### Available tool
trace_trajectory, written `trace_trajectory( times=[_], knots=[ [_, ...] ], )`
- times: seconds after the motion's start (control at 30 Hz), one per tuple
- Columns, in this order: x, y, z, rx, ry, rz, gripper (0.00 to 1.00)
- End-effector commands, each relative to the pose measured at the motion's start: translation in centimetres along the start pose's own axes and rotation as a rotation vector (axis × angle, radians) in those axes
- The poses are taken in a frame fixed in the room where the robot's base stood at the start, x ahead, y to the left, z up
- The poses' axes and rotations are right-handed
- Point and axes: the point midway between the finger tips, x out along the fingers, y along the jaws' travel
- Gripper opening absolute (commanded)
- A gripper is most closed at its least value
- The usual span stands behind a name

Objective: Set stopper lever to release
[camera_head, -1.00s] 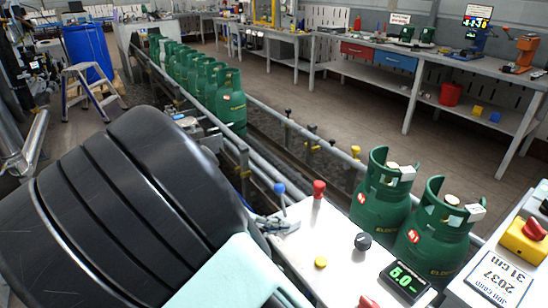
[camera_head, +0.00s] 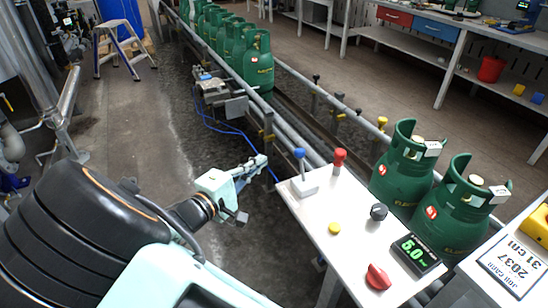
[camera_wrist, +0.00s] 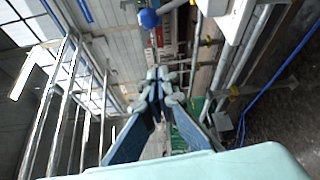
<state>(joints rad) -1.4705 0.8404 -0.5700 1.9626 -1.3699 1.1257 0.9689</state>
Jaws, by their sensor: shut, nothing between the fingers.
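A white control panel (camera_head: 325,205) stands at the lower right in the head view. At its far left edge a blue-knobbed lever (camera_head: 299,154) rises from a small white base. A red-knobbed lever (camera_head: 339,156) stands just right of it. Neither lever's label is readable, so I cannot tell which is the stopper lever. My gripper (camera_head: 260,162) is shut and empty, left of the panel and apart from the blue knob. In the wrist view my fingertips (camera_wrist: 158,72) are together, and a blue knob (camera_wrist: 149,18) shows beyond them near the top edge.
The panel also carries a yellow button (camera_head: 334,228), a black knob (camera_head: 378,212), a red knob (camera_head: 378,277) and a display (camera_head: 415,253) reading 5.0. Green cylinders (camera_head: 258,66) line the conveyor; two more (camera_head: 405,165) stand behind the panel.

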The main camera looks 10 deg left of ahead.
Motion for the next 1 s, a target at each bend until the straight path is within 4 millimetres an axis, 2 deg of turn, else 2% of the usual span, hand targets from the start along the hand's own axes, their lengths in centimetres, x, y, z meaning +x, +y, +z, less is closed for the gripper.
trace_trajectory(
  times=[0.47, 0.53, 0.7, 1.0],
  knots=[
    [9.7, -0.1, 0.2, -0.001, -0.006, 0.002, 0.00],
    [8.8, 0.0, 1.2, -0.002, 0.000, 0.000, 0.00],
    [8.2, 0.1, 3.0, -0.001, -0.001, 0.000, 0.00],
    [7.9, 0.0, 3.9, -0.001, -0.001, 0.000, 0.00]
  ],
)
